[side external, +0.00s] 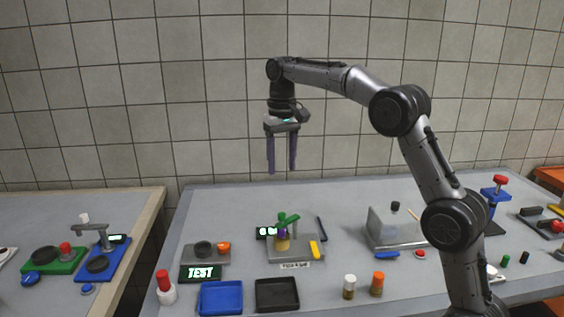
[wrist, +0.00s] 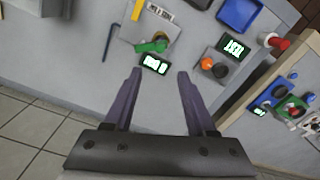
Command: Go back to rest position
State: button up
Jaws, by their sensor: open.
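My gripper (side external: 282,168) hangs from the raised arm, pointing down, high above the back part of the grey table (side external: 345,195). Its two purple fingers are apart with nothing between them. In the wrist view the open fingers of my gripper (wrist: 158,75) frame bare table and a small lit display (wrist: 154,64). The fingers touch nothing.
Below stand a grey station with a green-topped device (side external: 284,222), a TEST display (side external: 200,273), a blue tray (side external: 221,297) and a black tray (side external: 277,294). A tiled wall (side external: 150,90) rises behind. Air around my gripper is free.

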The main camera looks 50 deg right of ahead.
dwell(0.3)
jog(key=s+a+r+t, duration=0.25)
jog(key=s+r, duration=0.25)
jog(key=r, duration=0.3)
jog(key=s+a+r+n, duration=0.2)
jog(key=s+a, duration=0.3)
jog(key=s, duration=0.8)
jog(key=s+a+f+n+t, duration=0.2)
jog(key=s+f+t, duration=0.1)
jog(key=s+f, duration=1)
notch_tip(320, 180, down, 2)
jog(key=shift+s+a+f+n, duration=0.1)
jog(key=shift+s+a+n, duration=0.2)
jog(key=shift+n, duration=0.1)
jog(key=shift+c, duration=0.3)
